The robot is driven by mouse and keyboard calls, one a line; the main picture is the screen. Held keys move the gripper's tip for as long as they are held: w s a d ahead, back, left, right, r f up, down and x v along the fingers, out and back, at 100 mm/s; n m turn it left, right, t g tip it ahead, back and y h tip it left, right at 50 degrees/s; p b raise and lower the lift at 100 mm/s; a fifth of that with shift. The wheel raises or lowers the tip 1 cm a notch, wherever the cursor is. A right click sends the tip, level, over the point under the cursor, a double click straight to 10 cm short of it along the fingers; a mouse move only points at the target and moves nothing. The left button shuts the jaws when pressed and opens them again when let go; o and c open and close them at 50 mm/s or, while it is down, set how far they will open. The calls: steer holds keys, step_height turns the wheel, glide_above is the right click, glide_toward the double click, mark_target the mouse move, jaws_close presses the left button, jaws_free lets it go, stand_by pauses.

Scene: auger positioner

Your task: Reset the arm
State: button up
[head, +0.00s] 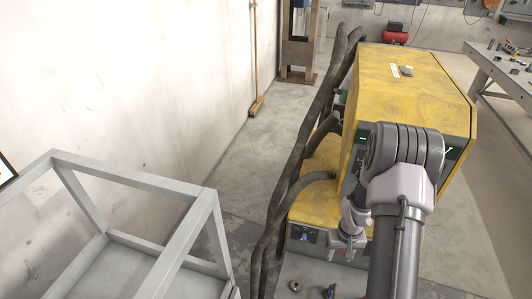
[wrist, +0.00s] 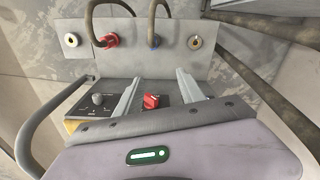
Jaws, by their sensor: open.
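My arm rises from the lower right of the head view and bends over in front of a yellow machine (head: 410,95). Its wrist end hangs low by the machine's front, and the fingers are hard to make out there. In the wrist view my gripper (wrist: 159,80) is open, with its two grey fingers apart and nothing held between them. A red knob (wrist: 151,101) shows between the fingers on the panel beyond; whether they touch the panel I cannot tell.
A grey metal frame (head: 130,170) stands at the left. Thick dark hoses (head: 305,150) run along the machine's left side. A red connector (wrist: 110,41) and a blue connector (wrist: 153,42) carry cables on a grey plate. A workbench (head: 500,70) stands at the right.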

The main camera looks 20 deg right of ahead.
steer(key=a+r+t, duration=0.1)
steer(key=a+r, duration=0.3)
steer(key=r, duration=0.5)
steer(key=w+a+r+t, duration=0.1)
steer(key=a+r, duration=0.3)
steer(key=r, duration=0.4)
steer(key=a+r+t, duration=0.1)
steer(key=a+r, duration=0.3)
steer(key=r, duration=0.5)
steer(key=s+a+r+m+t+y, duration=0.1)
steer(key=s+a+r+t+y, duration=0.1)
steer(key=s+a+r, duration=1)
steer(key=s+a, duration=0.2)
steer(key=s, duration=0.2)
steer(key=shift+a+r, duration=0.15)
steer(key=shift+r, duration=0.1)
